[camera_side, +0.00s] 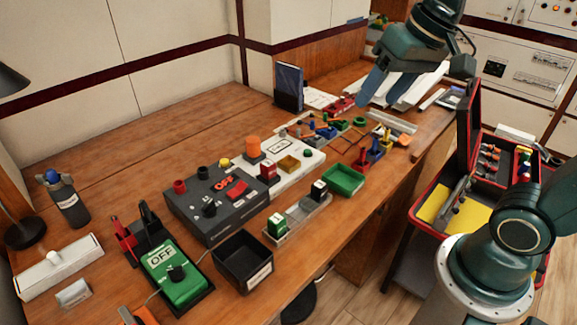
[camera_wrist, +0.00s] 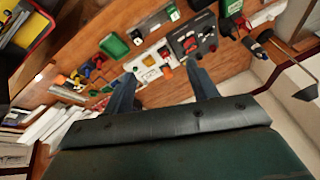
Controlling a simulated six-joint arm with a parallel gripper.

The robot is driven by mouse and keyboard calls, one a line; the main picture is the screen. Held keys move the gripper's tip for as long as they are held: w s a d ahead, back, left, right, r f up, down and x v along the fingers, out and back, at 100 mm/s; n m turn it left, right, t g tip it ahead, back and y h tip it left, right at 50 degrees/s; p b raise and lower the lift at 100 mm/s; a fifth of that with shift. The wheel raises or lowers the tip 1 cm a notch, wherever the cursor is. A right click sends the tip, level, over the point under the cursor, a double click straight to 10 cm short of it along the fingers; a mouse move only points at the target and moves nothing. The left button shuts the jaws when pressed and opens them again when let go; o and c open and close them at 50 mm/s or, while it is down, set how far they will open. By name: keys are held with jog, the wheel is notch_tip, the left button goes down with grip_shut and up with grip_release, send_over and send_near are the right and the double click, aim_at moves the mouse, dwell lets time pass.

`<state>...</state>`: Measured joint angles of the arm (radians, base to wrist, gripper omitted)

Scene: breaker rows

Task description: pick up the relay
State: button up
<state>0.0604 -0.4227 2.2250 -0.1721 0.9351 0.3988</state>
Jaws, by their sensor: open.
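My gripper (camera_side: 382,101) is open and empty, held high above the far right part of the bench. Its two blue fingers show spread apart in the wrist view (camera_wrist: 162,74). No part is plainly marked as the relay. Small block-shaped parts include a green block (camera_side: 277,226) and a dark block with a white top (camera_side: 318,190), both upright in a clear rail tray (camera_side: 299,217). A red block (camera_side: 269,173) and an amber block (camera_side: 289,164) sit on a white board (camera_side: 300,170). My gripper is apart from all of them.
A grey control panel (camera_side: 215,222), an empty-looking black bin (camera_side: 242,262), a green tray (camera_side: 343,179) and a green OFF box (camera_side: 175,275) crowd the bench. Several tools and coloured clamps lie near the right end. An open red toolbox (camera_side: 470,190) stands beside it. The back left is fairly clear.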

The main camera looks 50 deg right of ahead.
jog(key=w+m+g+y, duration=0.1)
jog(key=w+m, duration=0.3)
jog(key=w, duration=0.6)
jog(key=m+g+y, duration=0.2)
jog(key=m+g, duration=0.1)
jog(key=m, duration=0.4)
send_over(269, 162)
jog(key=s+d, duration=0.2)
jog(key=s, duration=0.2)
notch_tip(269, 162, down, 12)
jog(key=w+d+f+m, duration=0.3)
jog(key=f, duration=0.6)
jog(key=shift+w+m+g+y, duration=0.3)
jog(key=shift+w, duration=0.1)
jog(key=shift+a+f, duration=0.1)
jog(key=shift+f, duration=0.05)
jog(key=shift+x, duration=4.25)
jog(key=shift+a+f, duration=0.1)
jog(key=shift+x, duration=2.45)
